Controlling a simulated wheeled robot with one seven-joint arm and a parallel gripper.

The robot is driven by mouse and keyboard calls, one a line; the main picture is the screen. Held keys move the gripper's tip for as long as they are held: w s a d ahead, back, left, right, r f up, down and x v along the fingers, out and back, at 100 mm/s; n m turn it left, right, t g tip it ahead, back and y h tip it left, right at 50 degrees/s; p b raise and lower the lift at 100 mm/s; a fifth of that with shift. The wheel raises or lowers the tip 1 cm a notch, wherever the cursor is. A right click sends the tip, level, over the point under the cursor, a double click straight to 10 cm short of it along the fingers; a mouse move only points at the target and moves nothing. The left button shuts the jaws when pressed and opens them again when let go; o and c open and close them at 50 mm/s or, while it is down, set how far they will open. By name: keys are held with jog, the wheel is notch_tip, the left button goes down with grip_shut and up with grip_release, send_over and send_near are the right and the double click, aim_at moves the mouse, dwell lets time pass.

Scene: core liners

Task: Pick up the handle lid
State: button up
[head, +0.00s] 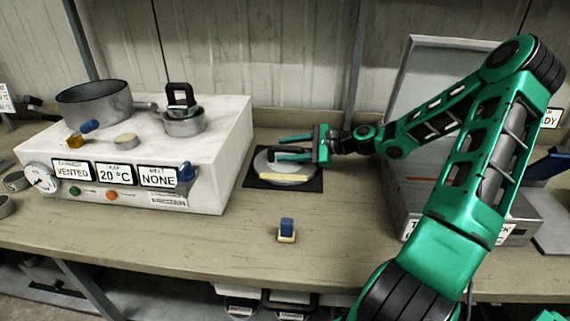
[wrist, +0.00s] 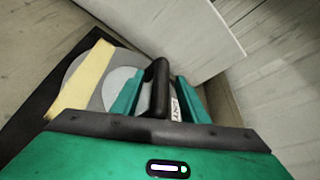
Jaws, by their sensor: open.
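The lid (head: 265,164) is a grey round disc lying on a black square mat (head: 314,184), with a yellow strip across its near side. In the wrist view the lid (wrist: 84,72) shows at the left, and its upright black handle (wrist: 158,88) stands between my fingers. My gripper (head: 283,148) reaches over the lid from the right, low above it. It also shows in the wrist view (wrist: 160,78), open, with one finger on each side of the handle. In the head view my fingers largely hide the handle.
A white box unit (head: 225,150) with labels and a dial stands left of the mat. It bears a grey pan (head: 95,108) and a small pot (head: 184,125) with a black-handled top. A small blue-topped block (head: 287,230) lies in front. A grey metal case (head: 405,190) stands right.

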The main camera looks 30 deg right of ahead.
grip_shut()
jog(key=shift+a, duration=0.1)
dwell(1.2)
